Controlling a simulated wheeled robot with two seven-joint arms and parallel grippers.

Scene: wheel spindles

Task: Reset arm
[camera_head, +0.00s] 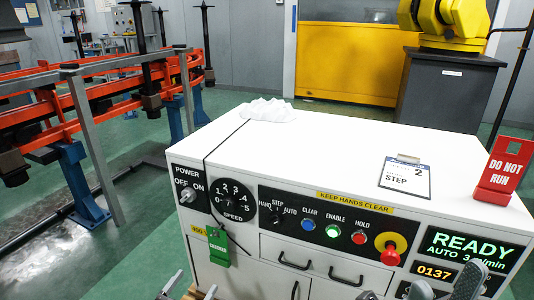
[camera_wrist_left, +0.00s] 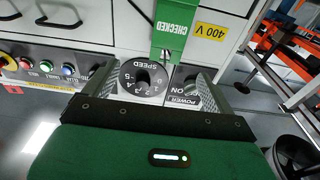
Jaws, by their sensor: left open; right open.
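My left gripper (camera_head: 191,287) is at the bottom edge of the head view, in front of the cabinet, with its fingers apart and nothing between them. In the left wrist view (camera_wrist_left: 158,72) its open fingers frame the black SPEED dial (camera_wrist_left: 143,82), which appears upside down; contact cannot be told. The POWER knob (camera_head: 187,195) and SPEED dial (camera_head: 232,199) are on the cabinet's front left. My right gripper (camera_head: 446,285) is at the lower right, below the READY display (camera_head: 468,249), fingers apart and empty. A green CHECKED tag (camera_head: 217,247) hangs on a black cord.
The white cabinet (camera_head: 330,150) carries a crumpled white cloth (camera_head: 268,110), a STEP card (camera_head: 405,178) and a red DO NOT RUN sign (camera_head: 499,171). A red emergency button (camera_head: 390,254) protrudes from the panel. An orange rack (camera_head: 85,95) with spindles stands left.

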